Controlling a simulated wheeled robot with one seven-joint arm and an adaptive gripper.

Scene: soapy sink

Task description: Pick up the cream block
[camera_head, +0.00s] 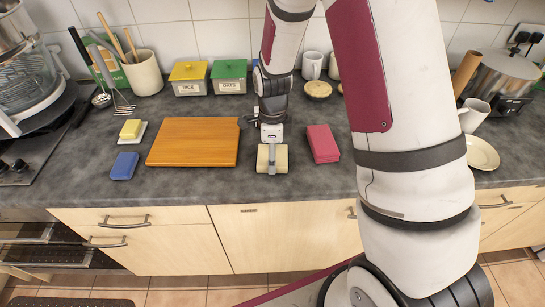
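The cream block (263,158) is near the front edge of the grey counter. My gripper (271,157) reaches down over it from behind, with one finger showing across the middle of the block's near side. The far finger is hidden, so I cannot tell whether the gripper is closed on the block or only around it. I also cannot tell whether the block rests on the counter or is slightly raised.
A wooden board (195,142) lies left of the block and a dark pink block (322,144) lies right. Further left are a blue block (124,166) and a yellow block (131,128) on a white dish. Yellow-lidded (189,78) and green-lidded (229,76) tins stand behind.

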